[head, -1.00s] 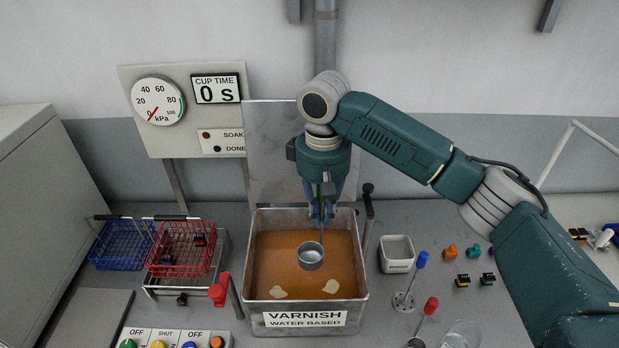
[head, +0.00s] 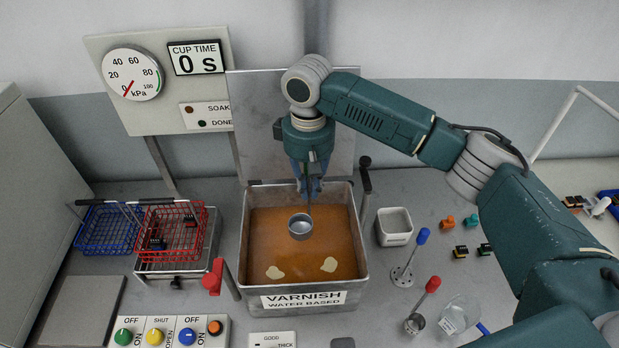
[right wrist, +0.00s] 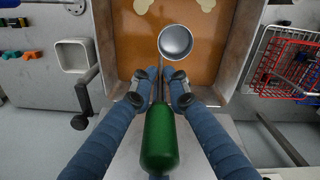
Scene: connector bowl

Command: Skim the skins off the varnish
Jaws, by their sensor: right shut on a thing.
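My right gripper (head: 308,188) is shut on a ladle with a green handle (right wrist: 160,135) and a round metal cup (right wrist: 175,42). It holds the ladle over the varnish tank (head: 353,290), an open metal box of orange-brown varnish. In the head view the cup (head: 300,227) is over the middle of the varnish; I cannot tell whether it touches the surface. Two pale skins float near the front of the tank, a left skin (head: 275,273) and a right skin (head: 329,265). Both also show at the top of the right wrist view. My left gripper is not in view.
A red basket (head: 180,250) and a blue basket (head: 100,228) stand left of the tank. A white square container (head: 394,228) stands right of it, near two upright tools with blue (head: 423,235) and red (head: 433,284) tops.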

